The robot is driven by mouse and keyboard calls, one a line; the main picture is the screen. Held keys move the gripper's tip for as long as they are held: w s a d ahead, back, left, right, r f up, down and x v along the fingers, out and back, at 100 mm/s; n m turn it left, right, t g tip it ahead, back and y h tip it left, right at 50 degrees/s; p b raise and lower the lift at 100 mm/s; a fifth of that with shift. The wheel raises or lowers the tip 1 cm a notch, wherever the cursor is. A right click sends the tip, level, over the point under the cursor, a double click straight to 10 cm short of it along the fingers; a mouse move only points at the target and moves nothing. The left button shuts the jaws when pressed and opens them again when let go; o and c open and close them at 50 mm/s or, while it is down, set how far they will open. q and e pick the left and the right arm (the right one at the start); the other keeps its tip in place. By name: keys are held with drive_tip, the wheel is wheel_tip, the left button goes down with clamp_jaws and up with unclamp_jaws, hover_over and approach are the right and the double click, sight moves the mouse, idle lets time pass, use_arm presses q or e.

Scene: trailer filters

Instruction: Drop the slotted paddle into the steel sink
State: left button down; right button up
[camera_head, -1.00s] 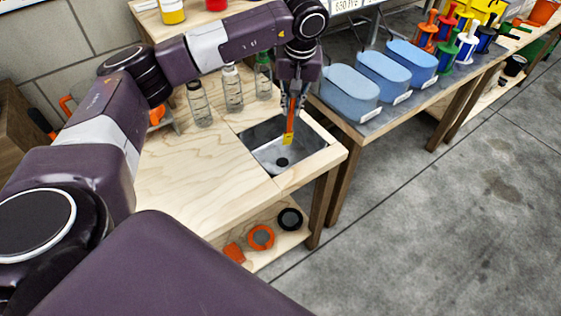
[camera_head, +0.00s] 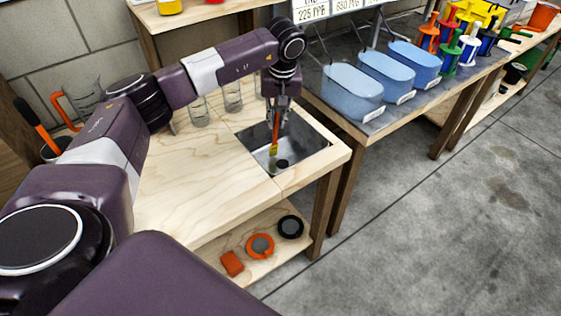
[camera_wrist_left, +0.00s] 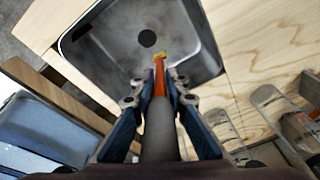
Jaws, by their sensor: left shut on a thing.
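The slotted paddle (camera_head: 276,130) has an orange shaft and a yellow tip, and it hangs tip down from my left gripper (camera_head: 278,107). The gripper is shut on it. In the left wrist view, a grey handle lies between the fingers (camera_wrist_left: 158,92), with the orange shaft (camera_wrist_left: 159,78) running on toward the sink. The steel sink (camera_head: 304,144) is a square basin set in the wooden bench. The paddle's lower part is over the basin, near the dark drain; I cannot tell whether the tip touches the bottom. The sink also shows in the left wrist view (camera_wrist_left: 105,42). My right gripper is out of view.
Blue tubs (camera_head: 352,92) line the grey-topped table to the right. Below, the shelf holds an orange ring (camera_head: 260,246) and a black ring (camera_head: 291,227). The bench's front left is clear.

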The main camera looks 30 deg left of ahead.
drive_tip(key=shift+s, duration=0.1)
use_arm(q)
drive_tip(key=c, duration=1.9)
unclamp_jaws()
drive_tip(key=shift+o, duration=0.4)
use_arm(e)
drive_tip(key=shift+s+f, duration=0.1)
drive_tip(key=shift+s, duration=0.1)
use_arm(q)
drive_tip(key=shift+r, duration=0.1)
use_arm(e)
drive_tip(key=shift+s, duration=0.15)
use_arm(q)
drive_tip(key=r, duration=0.3)
drive_tip(key=s+d+r, duration=0.1)
drive_tip(key=r, duration=0.3)
drive_tip(key=d+r, duration=0.1)
drive_tip(key=r, duration=0.3)
drive_tip(key=shift+s+r, duration=0.2)
drive_tip(key=shift+r, duration=0.05)
